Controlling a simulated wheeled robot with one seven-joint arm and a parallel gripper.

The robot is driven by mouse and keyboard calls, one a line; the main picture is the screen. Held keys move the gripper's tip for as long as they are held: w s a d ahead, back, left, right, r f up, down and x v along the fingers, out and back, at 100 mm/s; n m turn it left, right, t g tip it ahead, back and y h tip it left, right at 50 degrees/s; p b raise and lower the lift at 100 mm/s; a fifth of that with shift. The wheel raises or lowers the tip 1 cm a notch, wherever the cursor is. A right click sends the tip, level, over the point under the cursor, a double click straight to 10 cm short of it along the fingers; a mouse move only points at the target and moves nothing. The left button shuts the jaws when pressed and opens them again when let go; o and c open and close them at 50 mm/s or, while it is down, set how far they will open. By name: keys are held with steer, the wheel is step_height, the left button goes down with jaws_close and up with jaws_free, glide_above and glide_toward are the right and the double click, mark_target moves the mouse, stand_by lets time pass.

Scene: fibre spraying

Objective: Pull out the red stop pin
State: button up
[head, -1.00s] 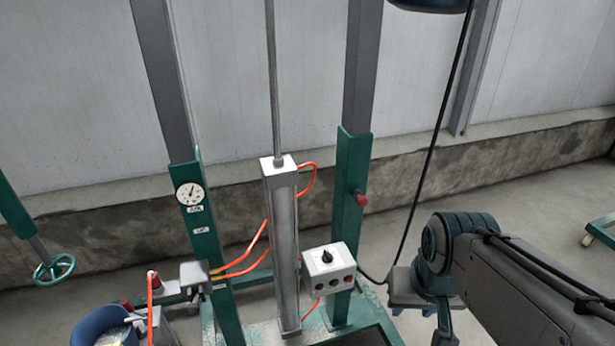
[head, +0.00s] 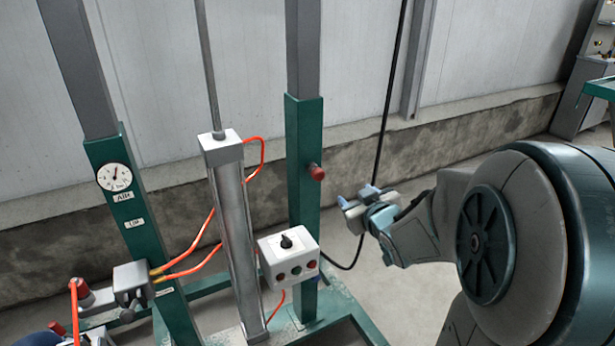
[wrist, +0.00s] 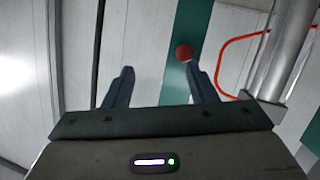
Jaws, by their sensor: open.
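The red stop pin (head: 317,172) sticks out of the right green post (head: 304,230) with its round knob facing right. In the wrist view the red knob (wrist: 184,52) shows just beyond the tip of the right finger, off-centre from the gap between the fingers. My gripper (head: 356,197) is to the right of the pin and a little lower in the head view, apart from it. In the wrist view my gripper (wrist: 160,70) has its fingers spread with nothing between them.
A white control box (head: 288,257) with a dial and buttons sits below the pin. A steel cylinder (head: 232,230) with orange hoses stands left of the post. A black cable (head: 388,110) hangs behind my gripper. A gauge (head: 114,177) is on the left post.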

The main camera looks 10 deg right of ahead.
mark_target(321, 177)
steer(key=w+a+n+y+b, duration=0.1)
steer(key=w+a, duration=0.1)
steer(key=w, duration=0.2)
steer(key=w+a+f+t+y, duration=0.1)
steer(key=w+a+y, duration=0.1)
steer(key=w, duration=0.3)
steer(key=w+a+f+n+t+y+b, duration=0.1)
steer(key=w+a, duration=0.1)
steer(key=w, duration=0.3)
steer(key=shift+f+n+b, duration=0.1)
steer(key=shift+n+b, duration=0.2)
steer(key=shift+b, duration=0.05)
